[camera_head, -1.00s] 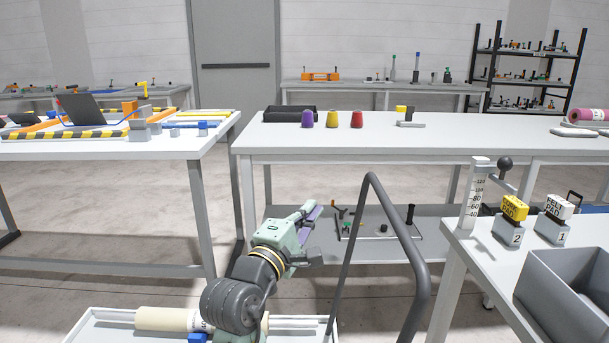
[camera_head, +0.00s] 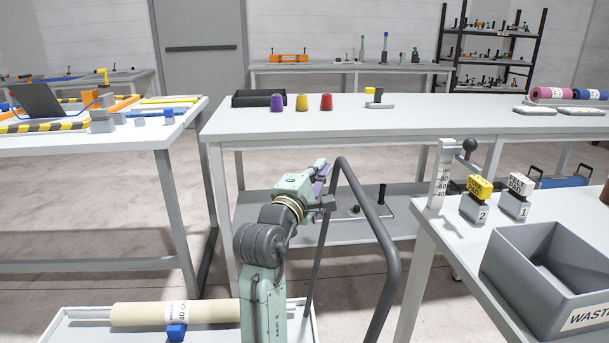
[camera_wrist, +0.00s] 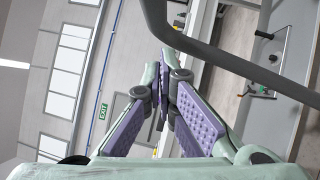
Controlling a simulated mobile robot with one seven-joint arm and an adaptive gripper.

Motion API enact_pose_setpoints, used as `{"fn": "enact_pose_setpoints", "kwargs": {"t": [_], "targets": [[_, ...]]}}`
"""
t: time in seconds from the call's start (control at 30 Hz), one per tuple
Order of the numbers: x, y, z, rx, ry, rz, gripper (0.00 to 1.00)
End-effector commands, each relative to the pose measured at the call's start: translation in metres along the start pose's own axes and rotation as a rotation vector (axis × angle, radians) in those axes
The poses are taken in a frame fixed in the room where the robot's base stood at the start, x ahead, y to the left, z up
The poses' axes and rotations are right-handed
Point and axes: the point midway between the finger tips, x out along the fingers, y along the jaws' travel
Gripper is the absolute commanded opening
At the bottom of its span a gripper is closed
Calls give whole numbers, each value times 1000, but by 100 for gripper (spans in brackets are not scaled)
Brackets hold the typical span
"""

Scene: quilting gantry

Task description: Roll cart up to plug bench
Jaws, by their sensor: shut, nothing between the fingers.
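The cart shows as a low white tray (camera_head: 72,314) at the bottom of the head view, with a tall dark bent handle (camera_head: 378,225) on its right. A cream roll with a white label (camera_head: 150,313) lies on the tray. My gripper (camera_head: 322,180) is beside the upper part of the handle. In the wrist view my gripper's purple-padded fingers (camera_wrist: 168,65) meet at the tips, shut and empty; the handle bar (camera_wrist: 215,52) crosses close to them. I cannot tell whether they touch. Which bench is the plug bench is not clear; none is marked so.
A right-hand bench (camera_head: 440,222) carries blocks numbered 1 and 2 and a grey waste bin (camera_head: 548,275). A long bench (camera_head: 440,115) with three coloured spools stands ahead. A left table (camera_head: 90,142) holds striped bars. Bare floor shows between the left table and long bench.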

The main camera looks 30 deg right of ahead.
Motion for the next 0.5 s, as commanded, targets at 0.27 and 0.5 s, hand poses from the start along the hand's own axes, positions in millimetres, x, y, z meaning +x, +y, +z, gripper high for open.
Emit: {"fn": "enact_pose_setpoints", "kwargs": {"t": [0.27,0.5], "targets": [[5,0,4,0,1,-1,0],[7,0,9,-1,0,-2,0]]}}
